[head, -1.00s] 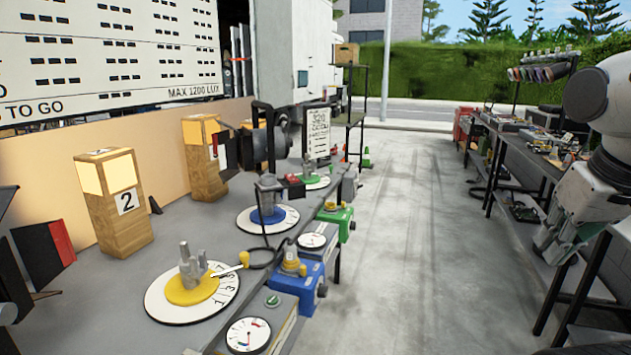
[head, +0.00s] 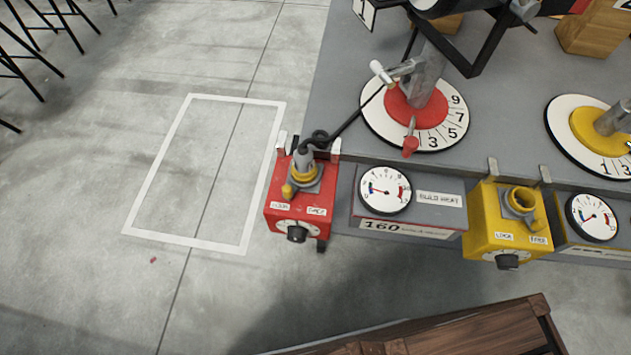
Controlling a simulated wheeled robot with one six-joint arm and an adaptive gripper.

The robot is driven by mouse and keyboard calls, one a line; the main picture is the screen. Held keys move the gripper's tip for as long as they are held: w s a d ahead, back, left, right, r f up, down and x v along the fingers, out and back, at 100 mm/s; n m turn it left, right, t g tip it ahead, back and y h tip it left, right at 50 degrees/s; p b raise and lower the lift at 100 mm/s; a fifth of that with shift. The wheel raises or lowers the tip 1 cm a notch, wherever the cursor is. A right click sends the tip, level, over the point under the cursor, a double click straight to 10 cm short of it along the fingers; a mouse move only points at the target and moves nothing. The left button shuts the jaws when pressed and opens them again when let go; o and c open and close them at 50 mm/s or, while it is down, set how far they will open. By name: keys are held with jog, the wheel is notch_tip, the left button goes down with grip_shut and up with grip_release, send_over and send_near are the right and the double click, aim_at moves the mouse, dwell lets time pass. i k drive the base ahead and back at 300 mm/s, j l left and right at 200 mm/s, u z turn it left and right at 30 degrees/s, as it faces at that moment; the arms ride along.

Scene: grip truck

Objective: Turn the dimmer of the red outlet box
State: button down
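The red outlet box (head: 298,202) hangs at the left front corner of the grey table in the head view. Its dimmer, a black knob (head: 297,233), sits on the lower front face over a pale dial. A black cable with a grey plug (head: 305,160) goes into the yellow-ringed socket on top of the box. Two small white labels show above the knob; their print is too small to read surely. My gripper is not in view.
A yellow outlet box (head: 508,222) with its own black knob hangs further right, its socket empty. A meter panel (head: 408,205) marked 160 lies between the boxes. A wooden crate (head: 470,335) stands at the bottom. Floor inside a white painted rectangle (head: 140,215) is clear.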

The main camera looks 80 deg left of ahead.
aim_at(298, 234)
jog(key=k+u, duration=0.2)
jog(key=u, duration=0.2)
jog(key=k+j+u, duration=0.2)
jog(key=u, duration=0.25)
jog(key=k+j+u, duration=0.15)
jog(key=u, duration=0.25)
jog(key=j+u, duration=0.2)
jog(key=u, duration=0.2)
jog(key=j+u, duration=0.35)
jog(key=l+u, duration=0.8)
jog(key=l, duration=0.65)
jog(key=k+l+u, duration=0.25)
jog(key=l+u, duration=0.15)
jog(key=k+l+u, duration=0.5)
jog(key=l, duration=0.2)
jog(key=k+l+u, duration=0.35)
jog(key=l, duration=0.25)
